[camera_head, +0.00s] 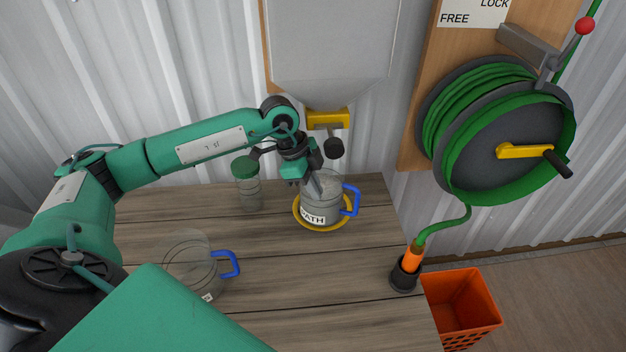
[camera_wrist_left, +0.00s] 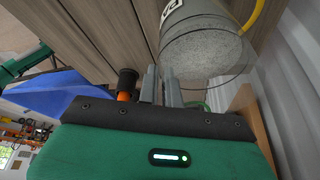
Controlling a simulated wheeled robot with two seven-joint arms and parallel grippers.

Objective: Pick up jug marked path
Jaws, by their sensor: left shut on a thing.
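The jug marked PATH (camera_head: 328,209) is clear, with a white label and a blue handle on its right. It stands upright at the yellow ring on the table, below the hopper's outlet. Grey grainy material shows in the jug in the left wrist view (camera_wrist_left: 203,48). My left gripper (camera_head: 314,184) is at the jug's near left rim, fingers pointing down. It is shut on the jug's wall; the exact contact is hard to see. The fingers also show beside the jug in the left wrist view (camera_wrist_left: 161,88). My right gripper is out of view.
A second clear jug (camera_head: 190,262) with a blue handle stands at the front left. A green-lidded jar (camera_head: 247,187) stands behind. The grey hopper (camera_head: 333,45) hangs above. A hose end sits in a black holder (camera_head: 404,275) at right, near an orange crate (camera_head: 462,310).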

